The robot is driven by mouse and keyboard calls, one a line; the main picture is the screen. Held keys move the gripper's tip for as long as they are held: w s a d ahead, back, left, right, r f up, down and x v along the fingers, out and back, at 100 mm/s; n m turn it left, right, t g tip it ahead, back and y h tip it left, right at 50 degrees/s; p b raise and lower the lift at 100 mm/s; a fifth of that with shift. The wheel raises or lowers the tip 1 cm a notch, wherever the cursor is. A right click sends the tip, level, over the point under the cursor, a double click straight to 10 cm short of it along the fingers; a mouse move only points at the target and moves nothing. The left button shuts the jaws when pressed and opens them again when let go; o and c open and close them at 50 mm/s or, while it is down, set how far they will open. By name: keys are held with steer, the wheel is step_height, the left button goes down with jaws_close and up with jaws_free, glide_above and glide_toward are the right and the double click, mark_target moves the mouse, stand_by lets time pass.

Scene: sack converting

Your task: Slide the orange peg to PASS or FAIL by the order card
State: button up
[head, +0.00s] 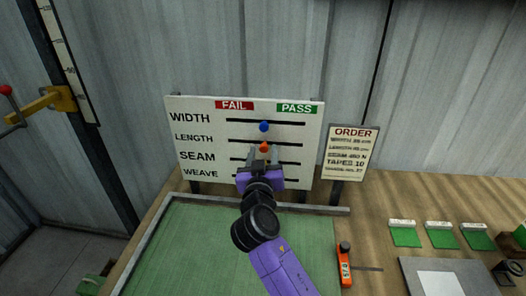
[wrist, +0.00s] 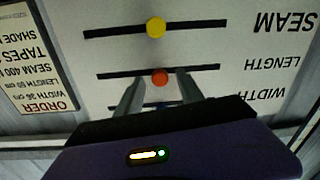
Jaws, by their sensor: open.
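The orange peg (head: 264,147) sits mid-slot in the LENGTH row of the white board (head: 210,133), between the FAIL (head: 234,105) and PASS (head: 297,108) columns. It also shows in the upside-down wrist view (wrist: 160,76). My gripper (head: 262,153) is open in front of the board; in the wrist view its fingertips (wrist: 160,80) appear on either side of the orange peg. I cannot tell whether they touch it.
A blue peg (head: 264,127) is mid-slot in the WIDTH row. A yellow peg (wrist: 156,27) is mid-slot in the SEAM row. A green mat (head: 190,245) lies before the board. An orange handheld device (head: 345,265) and a grey plate (head: 415,275) lie at right.

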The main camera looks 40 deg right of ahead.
steer(key=shift+c, duration=0.5)
jaws_close()
steer(key=shift+w, duration=0.1)
stand_by(0.9)
